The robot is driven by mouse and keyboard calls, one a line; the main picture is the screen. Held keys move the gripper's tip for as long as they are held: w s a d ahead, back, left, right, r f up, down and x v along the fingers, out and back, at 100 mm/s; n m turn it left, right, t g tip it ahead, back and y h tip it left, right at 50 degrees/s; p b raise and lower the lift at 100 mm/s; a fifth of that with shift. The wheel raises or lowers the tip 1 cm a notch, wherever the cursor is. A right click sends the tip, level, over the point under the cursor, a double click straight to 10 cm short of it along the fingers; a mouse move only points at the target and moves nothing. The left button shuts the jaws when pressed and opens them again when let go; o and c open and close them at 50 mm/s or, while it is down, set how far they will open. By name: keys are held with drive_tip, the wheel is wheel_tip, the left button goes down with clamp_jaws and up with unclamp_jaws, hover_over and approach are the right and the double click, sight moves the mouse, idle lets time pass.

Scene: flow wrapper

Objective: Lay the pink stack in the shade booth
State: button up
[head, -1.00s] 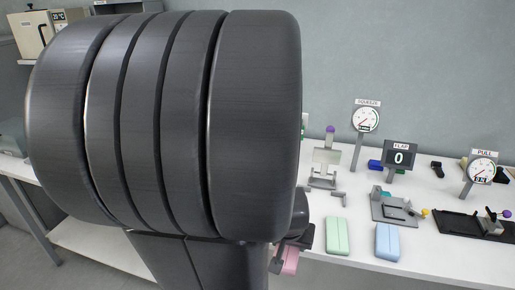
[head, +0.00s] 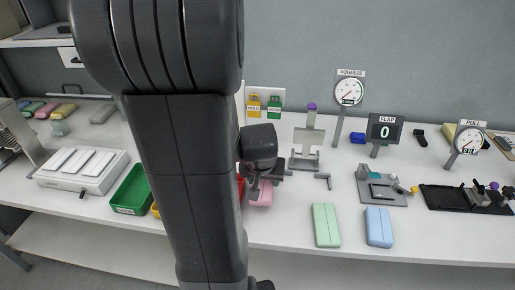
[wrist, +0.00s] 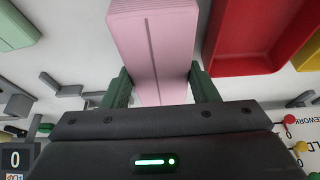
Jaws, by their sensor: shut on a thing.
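The pink stack (head: 262,193) is in my gripper (head: 261,183), over the middle of the bench, left of the green stack (head: 326,225). In the wrist view the pink stack (wrist: 153,35) sits between the two green fingers of my gripper (wrist: 160,88), which are shut on its sides. I cannot make out the shade booth in either view now; my arm hides much of the left middle.
A red tray (wrist: 243,40) lies close beside the pink stack. A green tray (head: 131,188) and a white slotted unit (head: 80,169) are left of my arm. A blue stack (head: 379,227), a squeeze gauge (head: 350,88) and a flap display (head: 384,132) stand to the right.

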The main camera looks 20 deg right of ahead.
drive_tip(key=w+d, duration=0.1)
drive_tip(key=w, duration=0.2)
drive_tip(key=w+d+p, duration=0.1)
drive_tip(key=w, duration=0.2)
drive_tip(key=w+d, duration=0.2)
drive_tip(key=w, duration=0.2)
drive_tip(key=shift+d+r+p, duration=0.1)
drive_tip(key=shift+p, duration=0.25)
drive_tip(key=shift+w+f, duration=0.1)
drive_tip(key=shift+f, duration=1.7)
drive_tip(key=shift+f, duration=0.2)
drive_tip(key=o, duration=1)
drive_tip(key=shift+r, duration=0.15)
